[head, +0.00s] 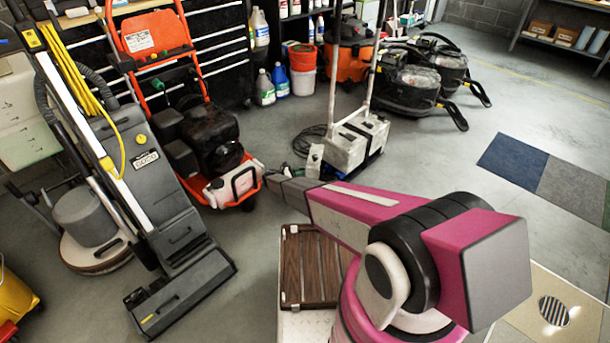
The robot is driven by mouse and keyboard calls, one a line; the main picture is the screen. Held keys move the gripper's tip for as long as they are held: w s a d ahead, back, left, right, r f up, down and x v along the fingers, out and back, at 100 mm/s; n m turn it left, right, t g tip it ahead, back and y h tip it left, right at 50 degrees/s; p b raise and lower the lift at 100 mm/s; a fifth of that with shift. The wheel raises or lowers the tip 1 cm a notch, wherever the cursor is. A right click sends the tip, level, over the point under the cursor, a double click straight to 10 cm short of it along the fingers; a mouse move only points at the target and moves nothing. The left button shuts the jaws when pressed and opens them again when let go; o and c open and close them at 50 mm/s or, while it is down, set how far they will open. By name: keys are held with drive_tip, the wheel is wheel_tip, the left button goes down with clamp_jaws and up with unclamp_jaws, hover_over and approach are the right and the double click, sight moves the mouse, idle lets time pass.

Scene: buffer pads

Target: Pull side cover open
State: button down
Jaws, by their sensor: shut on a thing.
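A tall orange machine (158,48) with a dark engine (208,140) stands left of centre. Low on its near side is a white part with a black loop handle, which looks like the side cover (217,191). My arm reaches in from the lower right, and my gripper (270,183) is at the right edge of this white part, by the handle. The gripper is shut on it, as far as I can tell. The fingertips are small and dark here, so the exact grip point is not clear. I cannot tell whether the cover stands away from the machine.
A grey upright floor machine (165,205) with a yellow cord stands at left. A white-and-grey machine (352,140) stands just behind my gripper. Black vacuums (412,85) are at the back. A brown slatted panel (312,265) lies below my arm. The floor at right is mostly clear.

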drive_tip(key=shift+w+a, duration=0.3)
drive_tip(key=shift+a, duration=0.2)
drive_tip(key=c, duration=1.2)
unclamp_jaws()
drive_tip(key=shift+s+d, duration=0.1)
drive_tip(key=shift+d, duration=0.05)
